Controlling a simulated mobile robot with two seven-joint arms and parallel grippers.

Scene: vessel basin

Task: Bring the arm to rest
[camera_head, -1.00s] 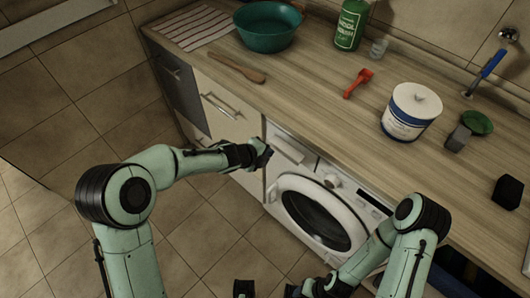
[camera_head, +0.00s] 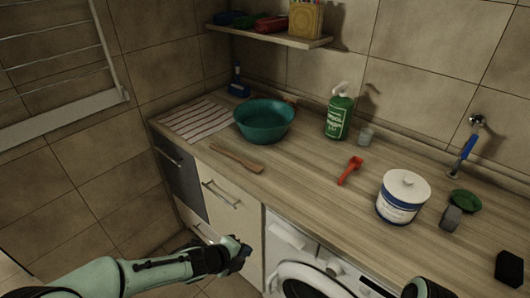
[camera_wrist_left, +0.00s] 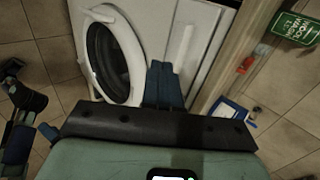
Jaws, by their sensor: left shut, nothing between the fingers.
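My left arm comes in from the lower left in the head view. Its gripper (camera_head: 240,252) is in front of the cabinet drawers, below the counter edge, and holds nothing. In the left wrist view the fingers (camera_wrist_left: 163,85) are shut together, with the washing machine (camera_wrist_left: 185,40) beyond them. In the head view only a dark piece of my right arm shows at the bottom edge. The right gripper is not in view there.
A striped cloth (camera_head: 195,120) lies at the left. The washing machine (camera_head: 300,262) is below.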

